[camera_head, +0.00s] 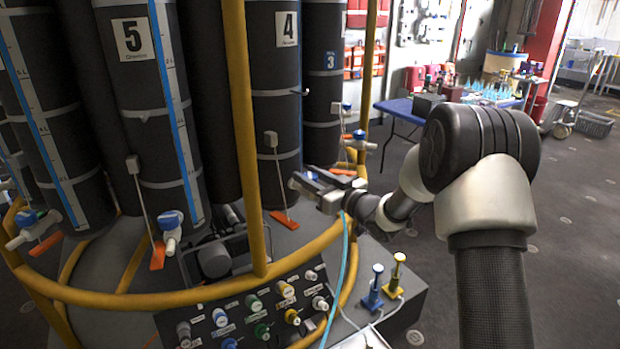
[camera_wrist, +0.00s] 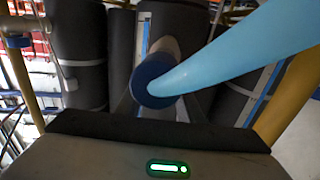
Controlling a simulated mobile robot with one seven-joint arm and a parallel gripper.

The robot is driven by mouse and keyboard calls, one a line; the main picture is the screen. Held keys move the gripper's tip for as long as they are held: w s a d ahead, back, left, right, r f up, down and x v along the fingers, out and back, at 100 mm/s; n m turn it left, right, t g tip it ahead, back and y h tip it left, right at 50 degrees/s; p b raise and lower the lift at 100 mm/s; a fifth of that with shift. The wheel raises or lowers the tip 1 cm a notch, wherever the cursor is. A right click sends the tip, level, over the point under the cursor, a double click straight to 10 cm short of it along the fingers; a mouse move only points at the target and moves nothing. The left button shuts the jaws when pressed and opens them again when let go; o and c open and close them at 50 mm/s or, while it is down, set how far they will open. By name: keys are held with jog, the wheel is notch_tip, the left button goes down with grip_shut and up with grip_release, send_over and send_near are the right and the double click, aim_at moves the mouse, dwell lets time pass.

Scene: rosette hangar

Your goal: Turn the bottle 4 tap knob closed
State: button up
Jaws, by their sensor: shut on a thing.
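Bottle 4 (camera_head: 274,110) is a tall dark cylinder with a white "4" label, standing inside the yellow ring frame. My gripper (camera_head: 306,183) reaches in from the right at the lower right of bottle 4 and is shut on its tap knob. In the wrist view, the round dark blue knob (camera_wrist: 152,84) sits at the middle, between the dark fingers. A light blue tube (camera_wrist: 235,50) crosses in front of part of it. The knob's turn angle cannot be told. In the head view my gripper hides most of the tap.
The yellow rail (camera_head: 245,150) rises close left of my gripper. Bottle 5 (camera_head: 135,90) and bottle 3 (camera_head: 322,80) flank bottle 4. A valve panel (camera_head: 250,310) lies below. A blue table (camera_head: 400,106) stands behind right; open floor lies on the right.

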jog(key=shift+f+h+b, duration=0.15)
jog(key=shift+h+b, duration=0.15)
jog(key=shift+b, duration=0.05)
jog(key=m+t+h+b, duration=0.1)
jog(key=b, duration=0.1)
jog(key=m+t+h+b, duration=0.1)
jog(key=m+h+b, duration=0.1)
jog(key=b, duration=0.1)
jog(key=shift+s+a+f+t, duration=0.1)
jog(key=shift+a+f+t, duration=0.05)
jog(key=shift+f+t, duration=0.25)
jog(key=m+h+b, duration=0.1)
jog(key=h+b, duration=0.1)
jog(key=m+t+h+b, duration=0.1)
jog(key=h+b, duration=0.1)
jog(key=shift+r+m+t+b, duration=0.1)
jog(key=shift+m+t+b, duration=0.2)
jog(key=shift+m+b, duration=0.1)
jog(key=h, duration=0.1)
jog(key=m+h, duration=0.1)
jog(key=shift+a+r+m+h+b, duration=0.1)
jog(key=shift+r+m+h+b, duration=0.2)
jog(key=shift+h, duration=0.1)
jog(key=shift+d+r+m+h+p, duration=0.15)
jog(key=shift+m+h+p, duration=0.65)
jog(key=shift+m+h, duration=1)
jog(key=shift+n+h, duration=0.3)
jog(key=shift+h, duration=0.3)
